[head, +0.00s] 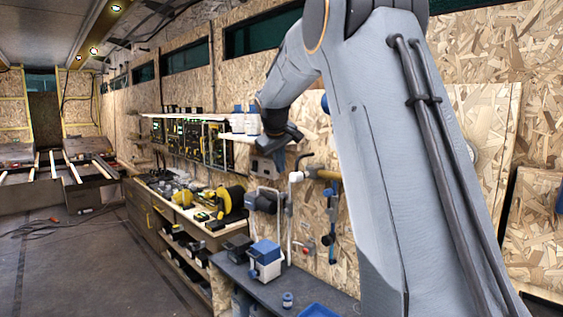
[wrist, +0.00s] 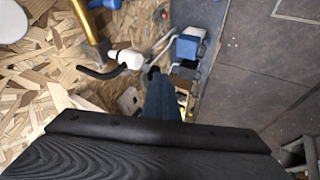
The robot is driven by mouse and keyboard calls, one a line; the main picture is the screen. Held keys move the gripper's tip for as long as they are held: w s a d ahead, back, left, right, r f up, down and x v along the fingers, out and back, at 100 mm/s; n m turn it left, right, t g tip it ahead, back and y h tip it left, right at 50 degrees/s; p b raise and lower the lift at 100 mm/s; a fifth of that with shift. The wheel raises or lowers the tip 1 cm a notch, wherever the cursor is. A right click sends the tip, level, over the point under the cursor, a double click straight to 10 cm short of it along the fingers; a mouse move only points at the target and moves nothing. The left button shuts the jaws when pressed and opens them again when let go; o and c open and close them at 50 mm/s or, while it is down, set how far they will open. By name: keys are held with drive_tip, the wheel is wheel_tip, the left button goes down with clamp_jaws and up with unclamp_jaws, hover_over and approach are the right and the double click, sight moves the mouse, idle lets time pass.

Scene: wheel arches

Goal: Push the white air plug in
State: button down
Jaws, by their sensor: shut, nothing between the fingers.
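A white fitting, which looks like the air plug (wrist: 130,59), shows at upper left in the wrist view, by a brass pipe (wrist: 90,25) and a dark curved piece. In the head view a white fitting (head: 296,176) sits by the brass pipe (head: 325,174) on the wall; how far in the plug is cannot be told. My gripper (head: 280,161) is near the wall, left of and slightly above that fitting. In the wrist view my gripper (wrist: 154,73) has its fingers together and empty, to the right of the white fitting, with a visible gap between them in the picture.
A dark bench (head: 245,279) below holds a blue and white box (head: 265,260) and a small blue-topped item (head: 287,299). A blue valve hangs on the chipboard wall.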

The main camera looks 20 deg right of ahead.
sight(296, 177)
drive_tip(key=w+d+f+p, duration=0.4)
drive_tip(key=d+f, duration=0.1)
drive_tip(key=shift+w+d, duration=0.35)
drive_tip(key=shift+w, duration=0.1)
